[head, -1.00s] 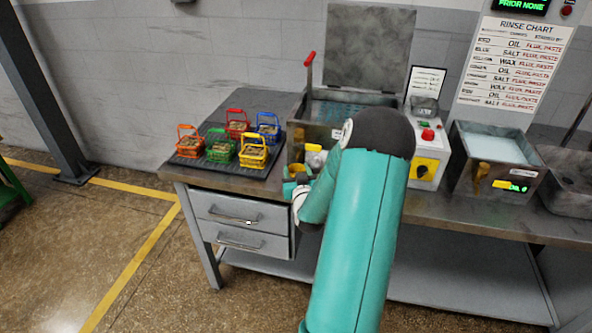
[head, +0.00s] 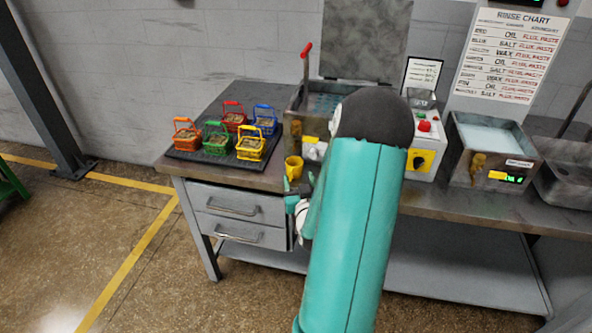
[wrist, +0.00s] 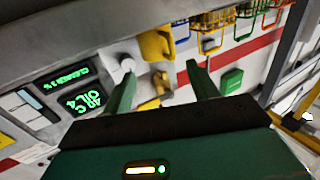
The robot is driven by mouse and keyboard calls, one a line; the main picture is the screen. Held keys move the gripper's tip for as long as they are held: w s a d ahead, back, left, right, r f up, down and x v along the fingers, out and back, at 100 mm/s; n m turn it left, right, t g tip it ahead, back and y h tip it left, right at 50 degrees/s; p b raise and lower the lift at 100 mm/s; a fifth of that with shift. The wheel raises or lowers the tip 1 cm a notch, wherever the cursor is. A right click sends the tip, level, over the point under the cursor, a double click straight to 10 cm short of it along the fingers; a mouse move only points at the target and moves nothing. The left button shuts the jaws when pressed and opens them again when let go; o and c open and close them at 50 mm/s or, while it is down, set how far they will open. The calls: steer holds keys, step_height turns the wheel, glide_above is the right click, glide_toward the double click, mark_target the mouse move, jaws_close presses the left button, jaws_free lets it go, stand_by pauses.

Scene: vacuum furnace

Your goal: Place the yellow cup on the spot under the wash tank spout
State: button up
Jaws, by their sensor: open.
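The yellow cup (head: 293,168) stands upright near the front edge of the bench, in front of the wash tank (head: 293,110) and below its brass spout (head: 296,131). Whether it is exactly on the spot is unclear, as the spot is not visible. My gripper (head: 298,186) is open, just in front of the cup and apart from it. In the wrist view, which is turned over, the cup (wrist: 157,44) shows beyond and between the two green fingertips (wrist: 161,69), with the brass spout (wrist: 158,88) close by. My arm hides part of the tank.
Several coloured wire baskets, including a yellow one (head: 250,147), stand on a dark mat left of the tank. A control box (head: 427,150) and a rinse tank (head: 490,150) are to the right. Drawers (head: 238,205) lie under the bench's left end.

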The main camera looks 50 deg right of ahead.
steer(key=shift+v, duration=1.65)
steer(key=w+a+r+n+g+y, duration=0.1)
steer(key=w+a+r+n+y, duration=0.3)
steer(key=a, duration=0.6)
steer(key=w+a+r+n+g+y, duration=0.25)
steer(key=w+a+r, duration=0.35)
steer(key=a, duration=0.4)
steer(key=s+a+r+n+g+y, duration=0.1)
steer(key=s+a+r+g+y, duration=0.1)
steer(key=s+a+r, duration=0.2)
steer(key=s+a+r+n+g+y, duration=0.1)
steer(key=s+a+r+g+y, duration=0.1)
steer(key=s+a, duration=0.9)
steer(key=a+r+y, duration=0.1)
steer(key=a+r, duration=0.1)
steer(key=a, duration=0.3)
steer(key=shift+a+y, duration=0.3)
steer(key=shift+y, duration=0.05)
steer(key=shift+s, duration=0.1)
steer(key=c, duration=0.5)
steer(key=shift+d, duration=0.1)
